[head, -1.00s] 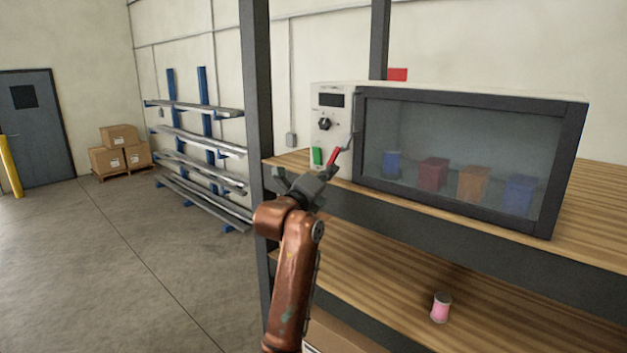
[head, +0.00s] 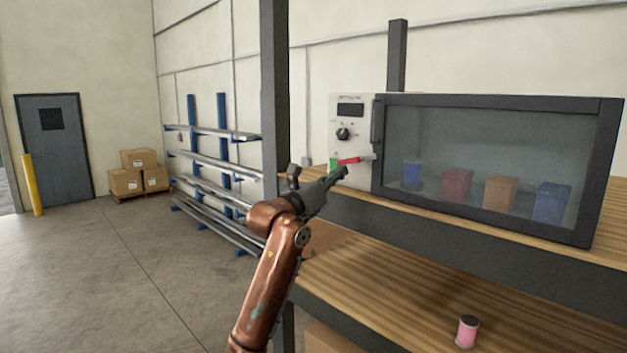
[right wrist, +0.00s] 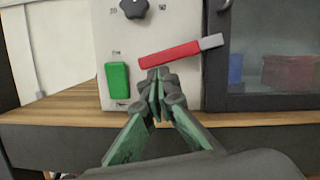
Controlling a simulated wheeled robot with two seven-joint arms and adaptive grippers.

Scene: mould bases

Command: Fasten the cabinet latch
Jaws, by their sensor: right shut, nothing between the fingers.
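The cabinet (head: 352,165) is a pale box on the wooden shelf, with a dark-framed glass door (head: 480,101) that looks closed. The latch is a red bar (head: 349,161) with a grey tip; in the right wrist view the latch (right wrist: 170,54) lies nearly level, rising slightly to the right. Its grey tip overlaps the left edge of the door frame. My right gripper (head: 341,174) is shut and empty, just below the latch; in the right wrist view its fingertips (right wrist: 159,77) are at the bar's lower edge, and contact is unclear. My left gripper is not in view.
A green switch (right wrist: 117,79) is left of the latch, and a black knob (head: 343,133) is above it. Several coloured boxes stand behind the glass. A pink spool (head: 467,331) stands on the lower shelf. A dark post (head: 274,90) rises left of the cabinet.

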